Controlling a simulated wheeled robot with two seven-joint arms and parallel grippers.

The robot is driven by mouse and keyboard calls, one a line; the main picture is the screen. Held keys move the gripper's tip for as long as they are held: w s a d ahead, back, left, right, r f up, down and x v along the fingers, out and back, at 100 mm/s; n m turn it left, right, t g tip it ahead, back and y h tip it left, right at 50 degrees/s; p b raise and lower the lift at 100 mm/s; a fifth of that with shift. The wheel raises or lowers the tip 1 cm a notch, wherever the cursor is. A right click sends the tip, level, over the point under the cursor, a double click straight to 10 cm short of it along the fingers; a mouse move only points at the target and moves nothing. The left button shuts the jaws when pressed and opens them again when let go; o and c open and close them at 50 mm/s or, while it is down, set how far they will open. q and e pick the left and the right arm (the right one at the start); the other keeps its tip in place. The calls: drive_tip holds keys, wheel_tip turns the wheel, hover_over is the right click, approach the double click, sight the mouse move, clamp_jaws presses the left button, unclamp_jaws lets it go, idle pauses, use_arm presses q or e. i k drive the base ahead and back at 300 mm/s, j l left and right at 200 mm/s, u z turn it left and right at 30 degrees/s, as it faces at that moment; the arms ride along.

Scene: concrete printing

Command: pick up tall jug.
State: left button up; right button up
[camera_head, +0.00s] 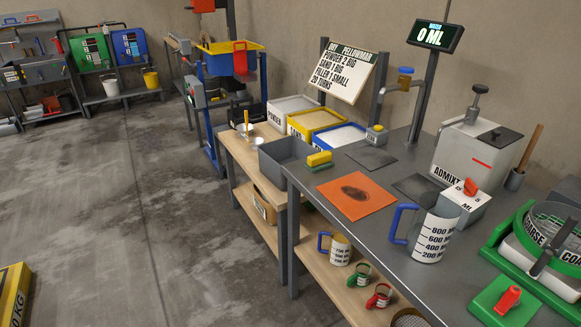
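A tall white and grey measuring jug (433,236) with a blue handle stands upright on the dark grey worktop, right of centre. Its side carries black marks from 200 to 800 ML, and its handle points left. A smaller jug (340,249), also with a blue handle, stands on the wooden shelf below the worktop. Neither of my grippers is in view, and nothing touches the tall jug.
A grey-white ADMIX dispenser (474,150) stands behind the jug, with a small box (466,204) close by. An orange mat (357,195) lies left of it. A green-framed sieve (551,244) and green block (506,301) are at right. The floor at left is mostly clear.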

sight(437, 215)
drive_tip(key=i+j+z, duration=0.1)
drive_tip(key=z, duration=0.35)
drive_tip(key=j+z, duration=0.35)
drive_tip(key=z, duration=0.15)
drive_tip(key=j+z, duration=0.25)
drive_tip(key=z, duration=0.2)
